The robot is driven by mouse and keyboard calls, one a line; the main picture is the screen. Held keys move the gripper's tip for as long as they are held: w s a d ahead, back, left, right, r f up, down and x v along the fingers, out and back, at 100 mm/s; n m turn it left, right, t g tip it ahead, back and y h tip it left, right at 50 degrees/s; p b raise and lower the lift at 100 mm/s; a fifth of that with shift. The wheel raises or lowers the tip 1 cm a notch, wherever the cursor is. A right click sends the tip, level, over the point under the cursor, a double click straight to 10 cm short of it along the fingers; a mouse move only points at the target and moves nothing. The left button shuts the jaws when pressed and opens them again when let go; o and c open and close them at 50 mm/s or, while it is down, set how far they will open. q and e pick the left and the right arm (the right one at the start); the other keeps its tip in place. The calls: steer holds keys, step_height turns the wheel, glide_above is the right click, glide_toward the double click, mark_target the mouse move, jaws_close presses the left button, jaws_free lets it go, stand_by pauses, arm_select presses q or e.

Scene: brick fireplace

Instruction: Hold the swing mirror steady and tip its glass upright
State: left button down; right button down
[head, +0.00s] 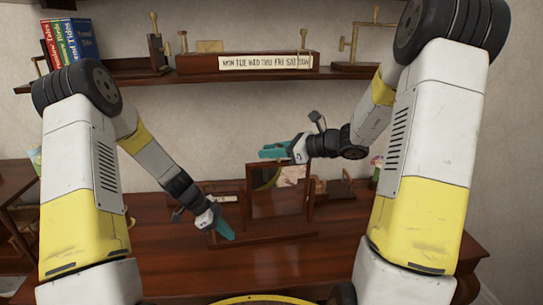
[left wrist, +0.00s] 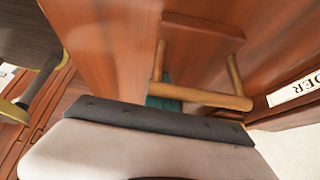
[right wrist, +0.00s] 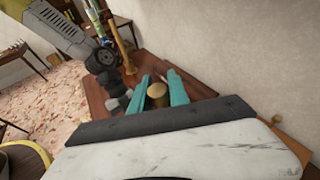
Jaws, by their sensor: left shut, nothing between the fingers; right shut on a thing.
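The swing mirror (head: 278,204) stands on the table in the middle of the head view, a dark wooden frame around its glass on a low wooden base. The glass shows reflections; I cannot tell its exact tilt. My right gripper (head: 275,152) is at the mirror's top edge in the head view. In the right wrist view its teal fingers (right wrist: 158,88) close on a round wooden knob (right wrist: 157,96); which part of the mirror this is, I cannot tell. My left gripper (head: 226,232) is shut and empty, low beside the mirror's left side. Its fingers are mostly hidden in the left wrist view.
In the left wrist view, a wooden piece with two posts and a bar (left wrist: 205,97) lies close to the left fingers; a lettered label (left wrist: 293,90) is beside it. The table's front is clear.

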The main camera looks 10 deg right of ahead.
arm_select(q)
steer(key=shift+s+a+f, duration=0.1)
steer(key=shift+s+f, duration=0.15)
arm_select(e)
steer(key=shift+w+f, duration=0.1)
steer(key=shift+w, duration=0.35)
steer(key=c, duration=1.3)
jaws_free()
steer(key=shift+o, duration=0.2)
steer(key=v, duration=1.2)
steer(key=shift+r, duration=0.25)
steer(key=shift+w, duration=0.1)
